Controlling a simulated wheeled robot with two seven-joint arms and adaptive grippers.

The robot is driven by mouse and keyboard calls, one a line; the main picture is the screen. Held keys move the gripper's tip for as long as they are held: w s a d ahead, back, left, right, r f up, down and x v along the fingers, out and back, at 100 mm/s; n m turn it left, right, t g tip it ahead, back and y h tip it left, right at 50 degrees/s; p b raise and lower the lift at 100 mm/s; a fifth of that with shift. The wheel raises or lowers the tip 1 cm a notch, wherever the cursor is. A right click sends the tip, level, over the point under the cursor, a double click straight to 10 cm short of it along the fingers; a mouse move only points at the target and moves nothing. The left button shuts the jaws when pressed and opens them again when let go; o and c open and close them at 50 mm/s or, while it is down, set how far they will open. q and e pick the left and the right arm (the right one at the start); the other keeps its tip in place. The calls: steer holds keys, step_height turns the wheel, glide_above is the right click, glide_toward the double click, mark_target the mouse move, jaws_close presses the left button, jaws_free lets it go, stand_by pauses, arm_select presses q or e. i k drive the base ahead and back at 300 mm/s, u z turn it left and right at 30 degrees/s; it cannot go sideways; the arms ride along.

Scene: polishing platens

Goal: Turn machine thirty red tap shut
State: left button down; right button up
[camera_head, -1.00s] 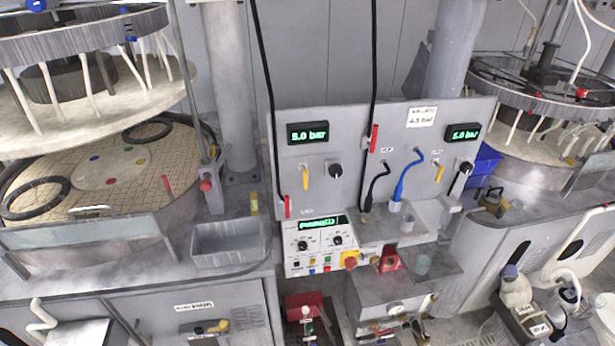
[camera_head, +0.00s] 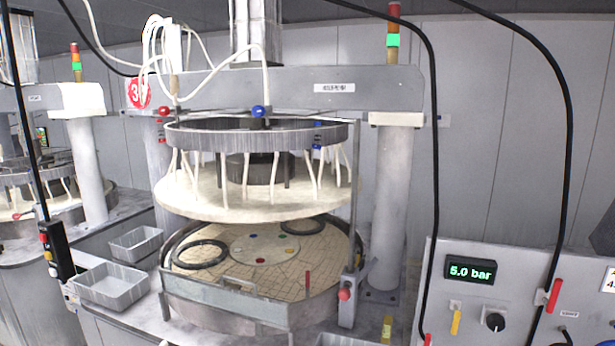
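A polishing machine stands in the middle, with a round red sign (camera_head: 138,92) at its upper left. The sign reads a 3; the rest is covered by white hoses. Small red fittings (camera_head: 160,127) sit at the left of its upper ring (camera_head: 255,137), and blue ones (camera_head: 318,135) at the right. A red-handled tap (camera_head: 553,295) is on the grey panel (camera_head: 460,315) at lower right. Another red handle (camera_head: 427,340) is cut off at the bottom edge. I cannot tell which machine the panel serves. Neither gripper is in view.
The lower platen (camera_head: 262,250) carries two black rings. Grey trays (camera_head: 110,286) stand at its left. A second machine (camera_head: 35,190) is at the far left, with a small red fitting (camera_head: 17,215). Black hoses (camera_head: 435,150) hang in front. The panel display (camera_head: 470,271) reads 5.0 bar.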

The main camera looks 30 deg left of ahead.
mark_target(164, 110)
steer(key=u, duration=1.25)
